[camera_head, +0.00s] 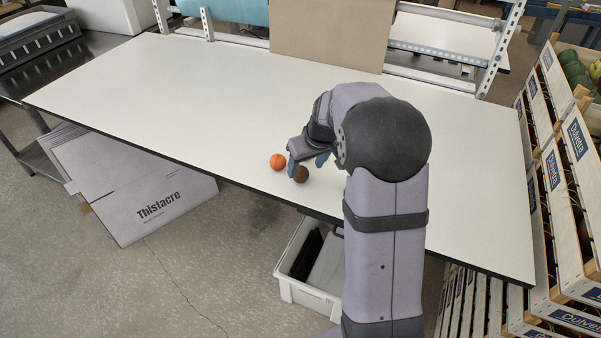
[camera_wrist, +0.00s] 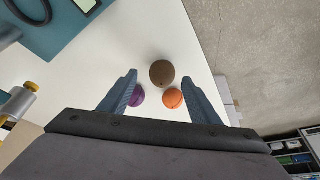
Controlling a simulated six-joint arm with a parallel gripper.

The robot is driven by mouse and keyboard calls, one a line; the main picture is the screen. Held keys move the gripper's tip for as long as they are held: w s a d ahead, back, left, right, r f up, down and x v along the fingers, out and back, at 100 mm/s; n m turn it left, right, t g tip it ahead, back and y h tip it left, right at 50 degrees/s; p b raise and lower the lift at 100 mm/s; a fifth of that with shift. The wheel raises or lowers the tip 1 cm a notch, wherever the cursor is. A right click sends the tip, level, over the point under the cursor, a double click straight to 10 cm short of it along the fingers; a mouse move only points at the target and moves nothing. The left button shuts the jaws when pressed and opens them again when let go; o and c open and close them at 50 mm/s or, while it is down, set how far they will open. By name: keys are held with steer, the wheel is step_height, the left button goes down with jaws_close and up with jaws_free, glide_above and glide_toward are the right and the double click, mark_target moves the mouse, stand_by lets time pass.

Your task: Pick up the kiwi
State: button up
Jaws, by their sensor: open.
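The brown kiwi (camera_head: 301,174) sits on the white table near its front edge. In the wrist view the kiwi (camera_wrist: 162,72) shows between and slightly beyond my fingertips. My gripper (camera_head: 307,164) is open and low over the table at the kiwi, with a blue finger to either side of it in the picture. The wrist view shows both fingers of my gripper (camera_wrist: 160,76) apart, holding nothing. I cannot tell whether a finger touches the kiwi.
An orange fruit (camera_head: 277,162) lies close left of the kiwi; it also shows near one finger in the wrist view (camera_wrist: 172,98). A purple round item (camera_wrist: 137,96) lies by the other finger. The table's (camera_head: 150,100) left side is clear. Crates (camera_head: 575,200) stand right.

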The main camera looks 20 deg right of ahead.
mark_target(302, 171)
steer(key=shift+a+p+x, duration=0.1)
steer(key=shift+p+x, duration=0.5)
steer(key=shift+x, duration=0.3)
steer(key=shift+a+p+x, duration=0.15)
steer(key=shift+p+x, duration=0.45)
steer(key=shift+x, duration=1.1)
steer(key=shift+c, duration=0.6)
steer(key=c, duration=1)
